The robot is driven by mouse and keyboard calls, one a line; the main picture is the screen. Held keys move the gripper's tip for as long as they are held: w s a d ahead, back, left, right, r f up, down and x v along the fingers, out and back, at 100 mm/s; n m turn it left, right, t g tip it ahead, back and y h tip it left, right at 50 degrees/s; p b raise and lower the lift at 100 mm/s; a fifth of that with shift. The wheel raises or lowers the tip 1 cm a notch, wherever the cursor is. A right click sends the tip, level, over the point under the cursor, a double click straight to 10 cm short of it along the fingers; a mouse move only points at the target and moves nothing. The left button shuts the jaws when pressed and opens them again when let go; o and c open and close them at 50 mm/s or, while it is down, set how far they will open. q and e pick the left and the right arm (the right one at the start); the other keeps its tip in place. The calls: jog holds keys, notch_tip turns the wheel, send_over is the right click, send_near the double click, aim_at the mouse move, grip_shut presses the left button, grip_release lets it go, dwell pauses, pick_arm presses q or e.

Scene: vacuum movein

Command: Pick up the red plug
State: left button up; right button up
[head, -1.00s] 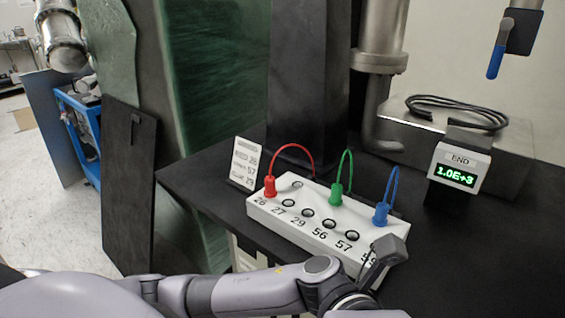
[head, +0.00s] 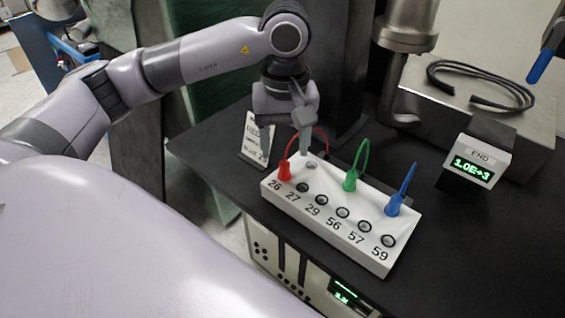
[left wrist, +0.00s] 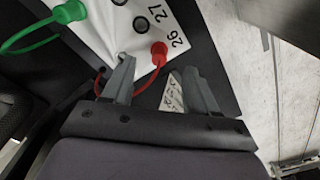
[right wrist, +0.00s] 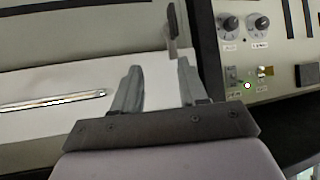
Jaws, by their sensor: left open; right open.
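The red plug (head: 285,170) stands upright in the socket row at label 26, on the left end of the white socket box (head: 330,222). A red cable loops from it toward the back. My left gripper (head: 304,150) is open and empty, just behind and to the right of the plug, its fingers pointing down. In the left wrist view the red plug (left wrist: 158,48) lies beyond the fingertips, ahead of the gap of the left gripper (left wrist: 152,72), with the red cable passing near the fingers. My right gripper (right wrist: 158,72) is open and empty, away from the box.
A green plug (head: 350,181) and a blue plug (head: 393,205) stand in the same box. A small card (head: 256,140) stands behind its left end. A display (head: 473,166) stands at right. The black table (head: 440,235) is bare right of the box.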

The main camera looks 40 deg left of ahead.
aim_at(285, 163)
pick_arm(q)
notch_tip(285, 163, down, 6)
jog(key=shift+w+a+r+p, duration=0.1)
jog(key=shift+w+r+p, duration=0.05)
jog(key=shift+p, duration=0.35)
grip_shut()
